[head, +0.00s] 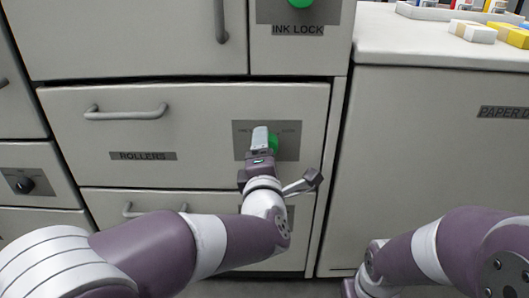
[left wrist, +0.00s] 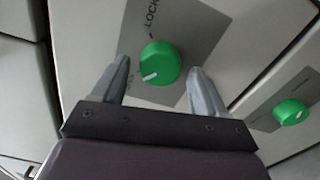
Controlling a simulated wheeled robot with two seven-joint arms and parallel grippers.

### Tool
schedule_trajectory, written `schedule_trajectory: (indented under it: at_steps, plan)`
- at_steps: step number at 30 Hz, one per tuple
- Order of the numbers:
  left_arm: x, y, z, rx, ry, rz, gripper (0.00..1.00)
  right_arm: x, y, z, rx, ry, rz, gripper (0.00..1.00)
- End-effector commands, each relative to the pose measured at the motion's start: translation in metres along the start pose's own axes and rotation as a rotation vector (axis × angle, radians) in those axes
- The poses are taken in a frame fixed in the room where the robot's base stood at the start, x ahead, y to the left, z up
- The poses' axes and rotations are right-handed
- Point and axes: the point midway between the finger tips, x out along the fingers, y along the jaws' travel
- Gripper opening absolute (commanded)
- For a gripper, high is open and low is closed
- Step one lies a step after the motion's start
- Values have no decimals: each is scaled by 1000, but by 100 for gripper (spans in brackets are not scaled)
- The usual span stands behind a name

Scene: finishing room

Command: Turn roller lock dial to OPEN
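The roller lock dial is a green round knob on a grey plate (head: 290,150) on the drawer labelled ROLLERS. In the head view the dial (head: 273,143) is partly hidden behind my left gripper (head: 262,140). In the left wrist view the dial (left wrist: 160,63) sits between the two open fingers of my left gripper (left wrist: 160,80), with a gap on each side. The dial's white mark points to the lower left, away from the printed word LOCK (left wrist: 151,18). The other label is too unclear to read. My right gripper is outside the head view; only my right arm shows.
A second green dial (left wrist: 291,112) is on a neighbouring plate at the right in the left wrist view. The ROLLERS drawer has a handle (head: 126,112). A green INK LOCK dial (head: 301,3) is above. A counter (head: 430,42) with several small boxes is at the right.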

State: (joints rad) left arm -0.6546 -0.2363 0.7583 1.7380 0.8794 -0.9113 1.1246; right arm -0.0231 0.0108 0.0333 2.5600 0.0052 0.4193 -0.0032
Motion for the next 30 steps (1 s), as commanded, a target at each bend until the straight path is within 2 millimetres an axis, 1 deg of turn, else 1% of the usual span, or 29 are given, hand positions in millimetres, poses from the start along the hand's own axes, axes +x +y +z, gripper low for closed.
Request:
schedule_trajectory:
  at_steps: [5,8,11,12,16,18,21,25,30]
  plan:
    - [-1,1,0,1,0,0,73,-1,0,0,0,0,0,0]
    - [-9,3,2,1,-3,-2,73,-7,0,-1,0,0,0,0]
    - [-28,6,2,1,-4,-2,73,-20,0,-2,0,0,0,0]
    - [-38,8,3,3,-5,-4,73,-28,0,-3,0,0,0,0]
    - [-75,8,4,5,-7,-5,73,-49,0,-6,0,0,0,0]
    - [-92,7,3,4,-7,-4,73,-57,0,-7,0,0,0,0]
    - [-112,4,2,3,-5,-3,73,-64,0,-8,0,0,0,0]
    - [-125,2,1,1,-3,0,73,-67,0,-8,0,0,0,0]
    - [-127,0,0,1,0,0,73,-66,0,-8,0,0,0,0]
